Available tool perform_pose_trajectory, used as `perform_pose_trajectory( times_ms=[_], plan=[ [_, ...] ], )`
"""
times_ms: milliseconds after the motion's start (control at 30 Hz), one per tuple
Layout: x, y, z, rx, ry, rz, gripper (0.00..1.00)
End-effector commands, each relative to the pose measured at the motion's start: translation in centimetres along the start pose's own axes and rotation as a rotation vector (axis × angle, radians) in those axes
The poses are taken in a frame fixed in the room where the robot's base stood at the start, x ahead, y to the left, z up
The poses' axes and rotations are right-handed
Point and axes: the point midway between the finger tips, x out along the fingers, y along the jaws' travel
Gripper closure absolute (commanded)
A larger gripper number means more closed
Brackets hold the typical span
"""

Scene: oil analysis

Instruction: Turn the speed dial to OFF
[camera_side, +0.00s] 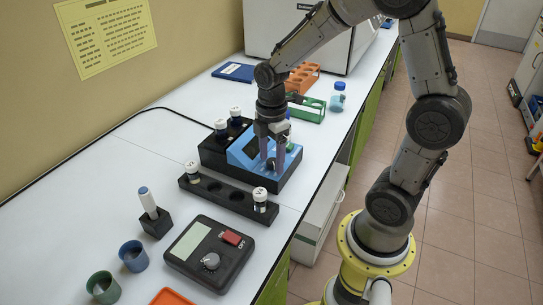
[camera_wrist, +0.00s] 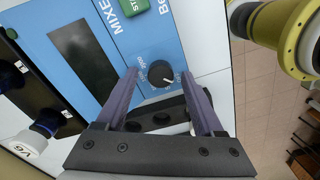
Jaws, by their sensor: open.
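The blue-fronted mixer (camera_side: 240,151) stands on the white bench, and its blue panel (camera_wrist: 38,36) fills much of the wrist view. A black round dial (camera_wrist: 160,73) with a white pointer mark sits on that panel; the mark points to the lower right in the wrist view. The small print around it is too small to read surely. My gripper (camera_wrist: 160,75) is open, with one finger on each side of the dial in the wrist view; contact cannot be told. In the side view my gripper (camera_side: 268,160) is down at the mixer's front, largely hiding the dial.
A dark screen (camera_wrist: 82,61) and green button (camera_wrist: 133,7) are on the panel. A black rack (camera_side: 225,196) with white-capped vials stands in front of the mixer. A black box with a grey knob (camera_side: 211,261) and red switch (camera_side: 232,238) is nearer. Green and orange racks stand behind.

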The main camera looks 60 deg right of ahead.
Motion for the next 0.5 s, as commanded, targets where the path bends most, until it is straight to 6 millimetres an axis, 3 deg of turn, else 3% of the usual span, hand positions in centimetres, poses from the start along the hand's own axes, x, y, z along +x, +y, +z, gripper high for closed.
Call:
perform_pose_trajectory(
  times_ms=[133,267,500],
  plan=[
    [-0.4,0.0,0.0,0.000,0.000,0.001,0.31],
    [-2.0,0.1,0.0,0.000,0.001,0.004,0.31],
    [-7.1,0.1,0.0,0.000,0.002,0.006,0.31]
  ],
)
